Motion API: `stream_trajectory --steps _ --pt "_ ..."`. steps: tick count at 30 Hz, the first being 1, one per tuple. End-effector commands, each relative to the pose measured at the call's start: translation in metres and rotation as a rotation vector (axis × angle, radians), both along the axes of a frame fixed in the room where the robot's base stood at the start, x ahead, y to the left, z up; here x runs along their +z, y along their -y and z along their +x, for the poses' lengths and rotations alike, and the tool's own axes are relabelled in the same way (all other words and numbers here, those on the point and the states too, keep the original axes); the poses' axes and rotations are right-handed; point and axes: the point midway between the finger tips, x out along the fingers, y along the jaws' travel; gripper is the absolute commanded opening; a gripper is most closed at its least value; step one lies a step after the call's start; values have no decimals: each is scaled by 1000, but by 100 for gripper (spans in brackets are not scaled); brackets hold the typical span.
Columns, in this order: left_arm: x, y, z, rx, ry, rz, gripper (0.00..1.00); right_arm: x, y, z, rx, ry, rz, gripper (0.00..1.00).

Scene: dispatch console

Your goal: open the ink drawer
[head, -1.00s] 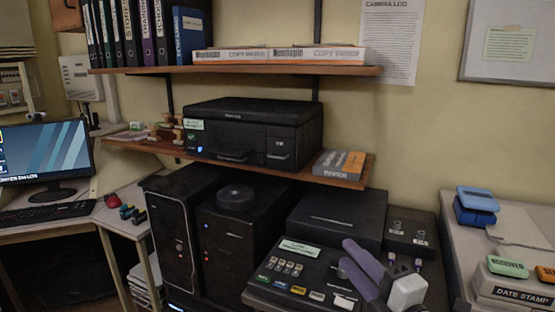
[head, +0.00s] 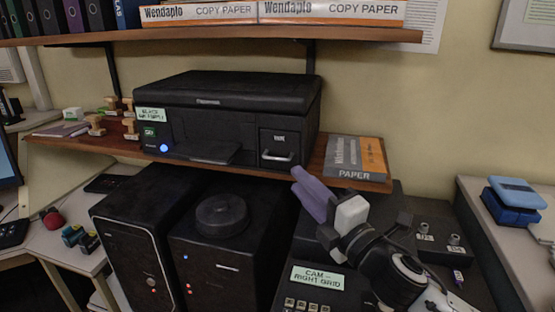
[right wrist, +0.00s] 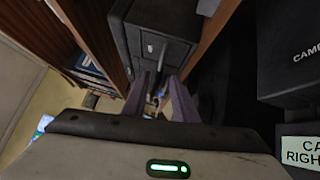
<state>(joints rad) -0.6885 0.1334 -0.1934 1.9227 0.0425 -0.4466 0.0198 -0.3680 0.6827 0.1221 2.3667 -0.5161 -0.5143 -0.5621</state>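The black printer (head: 225,110) sits on the lower wooden shelf. Its ink drawer (head: 280,138) is the small panel at the right of its front, with a pale bar handle (head: 278,156); it looks closed. My right gripper (head: 302,182), with purple fingers, is below and right of the drawer, near the shelf's front edge, apart from the handle. In the right wrist view the fingers (right wrist: 164,80) stand apart with nothing held, and the drawer front (right wrist: 160,45) with its handle (right wrist: 162,56) lies ahead of them. My left gripper is out of view.
A grey and orange paper pack (head: 355,158) lies on the lower shelf (head: 372,184) right of the printer. Dark computer towers (head: 135,235) stand below. Stamps (head: 97,125) sit left of the printer. The upper shelf (head: 300,38) holds copy paper.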

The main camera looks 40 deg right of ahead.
Motion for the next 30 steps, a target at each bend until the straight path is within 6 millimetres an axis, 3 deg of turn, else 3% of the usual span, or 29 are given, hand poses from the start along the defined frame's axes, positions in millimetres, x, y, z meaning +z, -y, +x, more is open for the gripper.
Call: stream_trajectory --steps 9,15,27,30 --pt "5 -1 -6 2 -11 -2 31 10 4 53 -1 3 -2 26" --pt "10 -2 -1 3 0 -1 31 11 6 74 -2 1 -2 26" --pt "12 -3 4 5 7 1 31 11 6 80 -1 0 -2 26" --pt "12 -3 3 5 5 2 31 11 6 80 -1 0 -2 10"
